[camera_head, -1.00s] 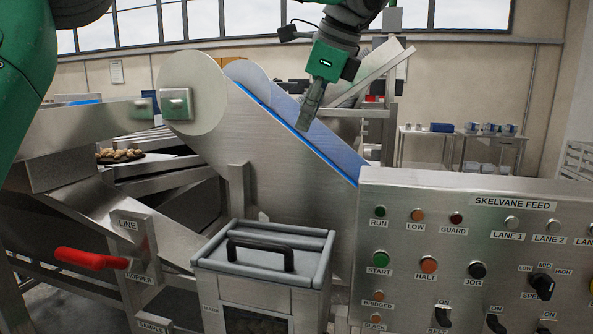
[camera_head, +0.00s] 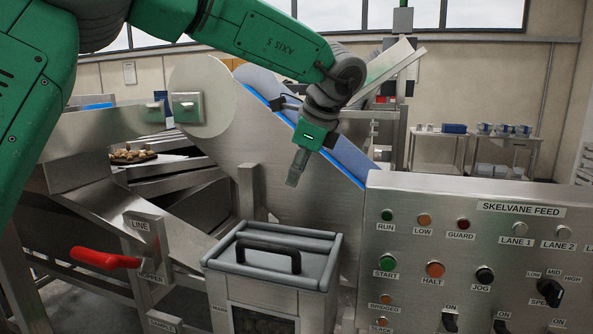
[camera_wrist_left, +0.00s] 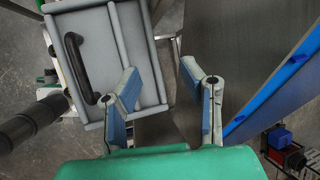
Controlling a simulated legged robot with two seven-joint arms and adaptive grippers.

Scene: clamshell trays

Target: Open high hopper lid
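The hopper is a steel box (camera_head: 222,287) with a grey lid (camera_head: 312,270) and a black bar handle (camera_head: 268,254). The lid lies shut on top. The lid (camera_wrist_left: 125,30) and handle (camera_wrist_left: 82,68) also show at upper left in the left wrist view. My left gripper (camera_head: 294,170) points down in the air above and behind the lid, apart from the handle. In the left wrist view its two blue-padded fingers (camera_wrist_left: 165,88) are spread with nothing between them. The handle is to the left of both fingers there. My right gripper is not in view.
A steel control panel (camera_head: 480,255) stands right of the hopper. A steel conveyor side plate with a blue belt edge (camera_head: 345,160) rises behind my left gripper. A red lever (camera_head: 98,258) sticks out at left. The air above the lid is clear.

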